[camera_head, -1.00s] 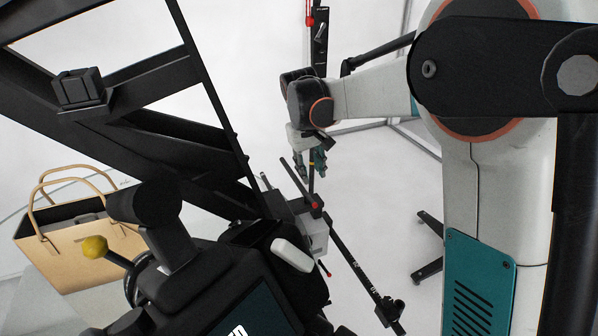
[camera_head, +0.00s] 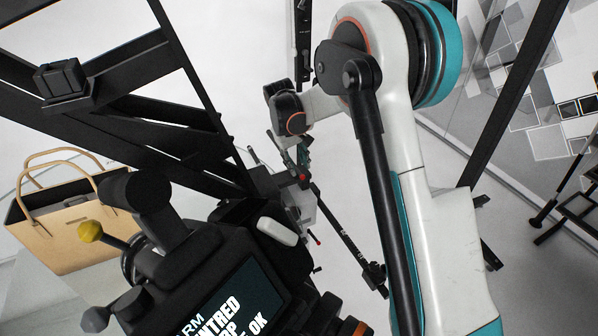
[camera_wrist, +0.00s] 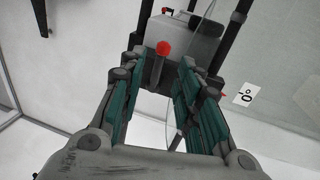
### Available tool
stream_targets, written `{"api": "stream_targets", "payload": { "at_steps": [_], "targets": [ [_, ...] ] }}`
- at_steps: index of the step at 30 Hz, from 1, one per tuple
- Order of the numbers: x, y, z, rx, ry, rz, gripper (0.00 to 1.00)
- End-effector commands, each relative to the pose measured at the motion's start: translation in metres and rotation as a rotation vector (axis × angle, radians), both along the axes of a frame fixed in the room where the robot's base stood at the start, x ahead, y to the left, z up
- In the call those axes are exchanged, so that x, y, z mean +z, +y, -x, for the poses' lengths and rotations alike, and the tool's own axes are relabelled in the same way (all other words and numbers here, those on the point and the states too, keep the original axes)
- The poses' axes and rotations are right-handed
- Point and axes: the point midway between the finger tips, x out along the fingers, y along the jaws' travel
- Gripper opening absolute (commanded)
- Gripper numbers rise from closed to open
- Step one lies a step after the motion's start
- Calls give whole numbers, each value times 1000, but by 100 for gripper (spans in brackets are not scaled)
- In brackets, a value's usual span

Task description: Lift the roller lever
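A short dark lever with a red round tip (camera_wrist: 163,48), which looks like the roller lever, stands in front of a grey box (camera_wrist: 190,38) in the wrist view. A red tip also shows in the head view (camera_head: 303,177), beside a pale block. My gripper (camera_wrist: 160,68) is open and empty, with its teal-sided fingers on either side of the lever in the picture. I see gaps between the lever and both fingers; the exact depth is unclear. In the head view my gripper (camera_head: 303,156) is small and partly hidden by my wrist, just above the red tip.
Black rails flank the grey box in the wrist view. A tan bag (camera_head: 65,235) stands far left. A black rail (camera_head: 345,245) runs down right.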

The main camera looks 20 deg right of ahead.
Motion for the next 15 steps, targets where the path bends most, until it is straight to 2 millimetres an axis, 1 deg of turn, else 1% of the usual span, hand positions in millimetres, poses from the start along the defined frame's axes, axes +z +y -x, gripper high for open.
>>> {"api": "stream_targets", "payload": {
  "at_steps": [1,3,6,10,15],
  "targets": [
    [-9,-2,0,0,0,0,31],
    [-19,-3,-1,0,0,0,31],
    [-28,-5,-1,0,0,0,31],
    [-36,-7,-1,0,0,0,31],
    [-38,-7,-1,0,0,0,31]
  ]
}}
